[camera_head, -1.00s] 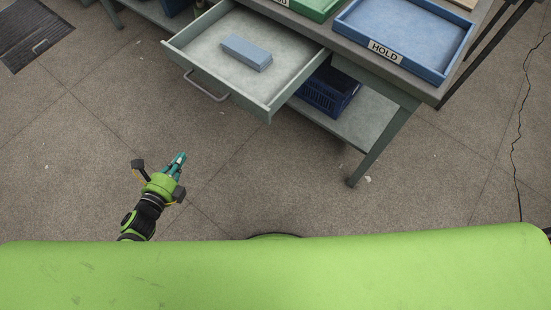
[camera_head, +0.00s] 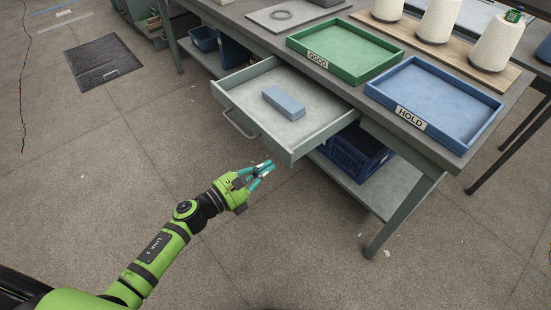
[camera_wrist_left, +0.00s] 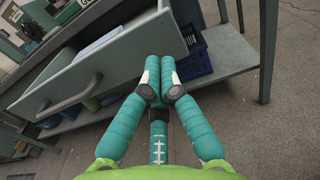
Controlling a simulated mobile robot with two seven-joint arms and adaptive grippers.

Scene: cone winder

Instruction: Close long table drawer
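The long table drawer (camera_head: 262,138) is grey-green and stands pulled out from under the table, with a bar handle (camera_head: 240,125) on its front. A blue-grey block (camera_head: 284,102) lies inside it. My left gripper (camera_head: 267,169) has teal fingers and is in front of the drawer front, near its right-hand corner in the head view. In the left wrist view, the fingers (camera_wrist_left: 161,70) are together and empty, overlapping the right end of the drawer front (camera_wrist_left: 115,68). The handle (camera_wrist_left: 70,100) is to their left. Whether they touch the drawer is unclear. My right gripper is not in view.
On the table (camera_head: 368,104) are a green GOOD tray (camera_head: 318,62), a blue HOLD tray (camera_head: 410,117) and white yarn cones (camera_head: 437,20). A blue crate (camera_head: 355,152) is on the lower shelf (camera_head: 398,187). A table leg (camera_head: 400,218) stands to the right. The floor in front is clear.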

